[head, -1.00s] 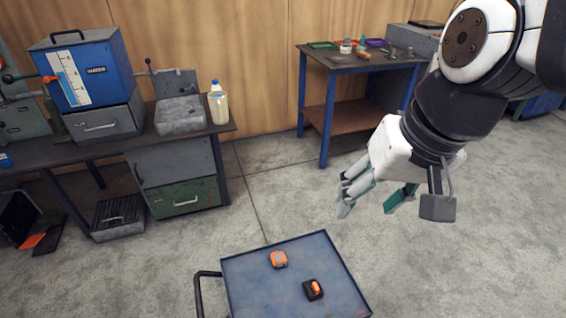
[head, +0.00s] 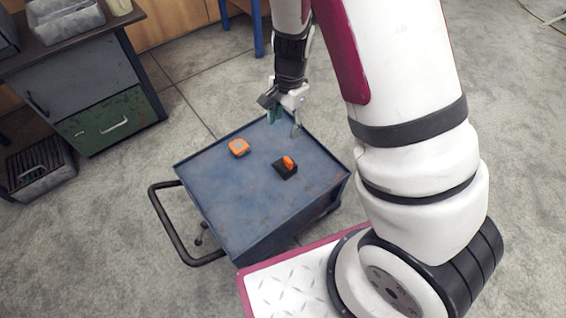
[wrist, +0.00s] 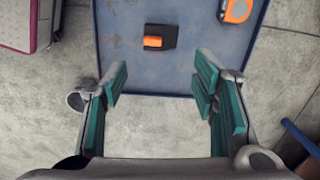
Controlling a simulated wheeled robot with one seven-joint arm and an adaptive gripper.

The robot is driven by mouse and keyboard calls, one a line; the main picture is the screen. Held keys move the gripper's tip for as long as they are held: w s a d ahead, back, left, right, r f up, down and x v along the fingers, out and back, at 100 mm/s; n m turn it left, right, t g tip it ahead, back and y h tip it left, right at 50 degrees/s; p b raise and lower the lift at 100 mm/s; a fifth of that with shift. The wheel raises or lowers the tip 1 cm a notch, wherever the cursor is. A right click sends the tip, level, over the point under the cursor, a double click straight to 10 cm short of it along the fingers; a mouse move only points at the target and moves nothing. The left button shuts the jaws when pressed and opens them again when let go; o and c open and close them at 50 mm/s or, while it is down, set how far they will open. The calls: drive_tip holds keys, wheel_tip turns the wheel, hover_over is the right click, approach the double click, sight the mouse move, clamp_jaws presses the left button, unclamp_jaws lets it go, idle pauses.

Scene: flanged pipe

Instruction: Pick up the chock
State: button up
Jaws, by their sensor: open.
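The chock looks like a small black block with an orange top (head: 285,167), lying on the blue cart top (head: 225,205). In the wrist view the chock (wrist: 157,38) lies beyond the fingertips, a little left of the middle between them. My gripper (head: 283,118) is over the far edge of the cart, behind the chock and apart from it. In the wrist view my gripper (wrist: 160,85) has its teal-padded fingers wide apart, with nothing between them. The chock is fully visible in both views.
An orange and grey tape measure (head: 239,147) lies left of the chock on the cart; it also shows in the wrist view (wrist: 237,9). The cart has a raised rim and a black handle (head: 170,220). A workbench with a green drawer (head: 110,122) stands at the left.

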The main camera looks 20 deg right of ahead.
drive_tip(key=m+b, duration=0.1)
hover_over(288, 160)
wheel_tip(288, 160, down, 5)
drive_tip(key=shift+h, duration=0.3)
drive_tip(key=f+b, duration=0.1)
drive_tip(key=f, duration=0.1)
drive_tip(key=f+b, duration=0.1)
drive_tip(key=f, duration=0.2)
drive_tip(key=f+b, duration=0.1)
drive_tip(key=f, duration=0.2)
drive_tip(key=shift+w+d+b, duration=0.15)
drive_tip(key=shift+d+b, duration=0.1)
drive_tip(key=shift+b, duration=0.1)
drive_tip(key=shift+s+a+f+b, duration=0.15)
drive_tip(key=shift+f+b, duration=0.75)
drive_tip(key=shift+f, duration=0.55)
drive_tip(key=shift+s+a+f+b, duration=0.1)
drive_tip(key=shift+f+b, duration=0.75)
drive_tip(key=shift+f, duration=0.6)
drive_tip(key=shift+r, duration=0.1)
drive_tip(key=shift+c, duration=0.3)
clamp_jaws()
